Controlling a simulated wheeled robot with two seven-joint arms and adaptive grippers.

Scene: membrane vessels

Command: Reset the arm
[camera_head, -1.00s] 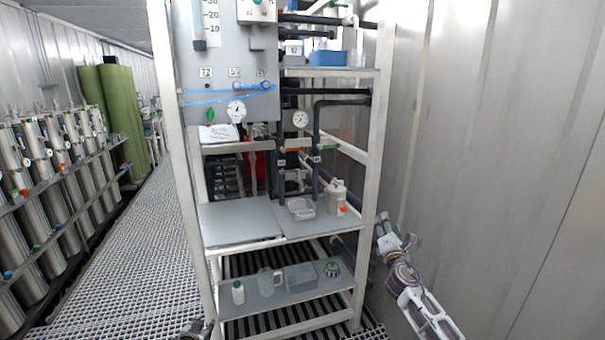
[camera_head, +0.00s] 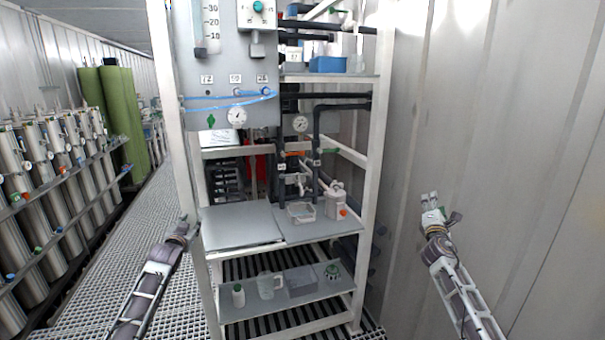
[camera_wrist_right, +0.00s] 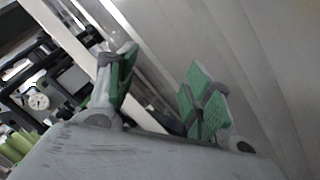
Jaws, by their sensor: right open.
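My right gripper (camera_head: 431,201) is raised beside the grey wall, to the right of the rack and apart from it. In the right wrist view its two green-padded fingers (camera_wrist_right: 160,95) are spread, with nothing between them. My left arm comes in at the lower left of the head view. My left gripper (camera_head: 190,222) is at the rack's left front post, level with the middle shelf. It is small and partly hidden, so I cannot tell its jaw state or whether it touches the post.
The white-framed rack (camera_head: 180,150) holds a gauge panel (camera_head: 225,60). Its middle shelf (camera_head: 240,222) bears a clear tray (camera_head: 301,212) and a white jug (camera_head: 336,200). A lower shelf (camera_head: 262,305) holds several containers. Steel cylinders (camera_head: 50,190) line the left. The grated walkway (camera_head: 150,215) is clear.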

